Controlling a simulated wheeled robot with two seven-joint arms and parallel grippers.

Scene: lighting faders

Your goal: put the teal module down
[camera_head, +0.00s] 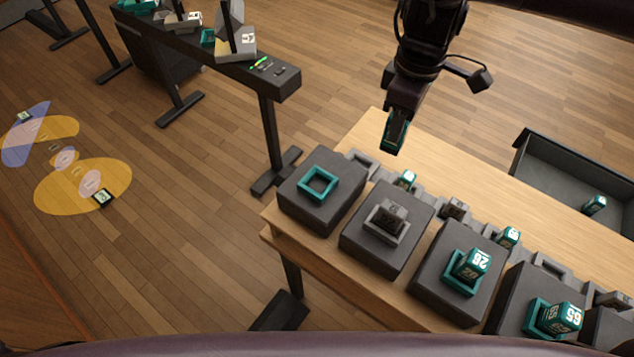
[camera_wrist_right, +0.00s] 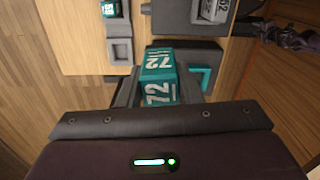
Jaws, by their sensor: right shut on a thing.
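My right gripper (camera_head: 394,142) is shut on a teal module (camera_wrist_right: 159,66). The module shows the white number 72 in the right wrist view. In the head view the module hangs above the far left part of the wooden table, mostly hidden by the fingers. An empty square teal frame (camera_head: 318,184) sits on the leftmost dark block (camera_head: 300,207), left of and nearer than the gripper. Part of a teal frame (camera_wrist_right: 207,76) shows beside the module in the wrist view. My left gripper is not in view.
Other dark blocks hold a grey module (camera_head: 392,215), teal module 28 (camera_head: 472,264) and teal module 65 (camera_head: 560,318). Small grey sockets line up behind them, some with modules. A dark tray (camera_head: 520,158) holding a teal module (camera_head: 595,204) stands at right. A dark stand (camera_head: 287,84) is at upper left.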

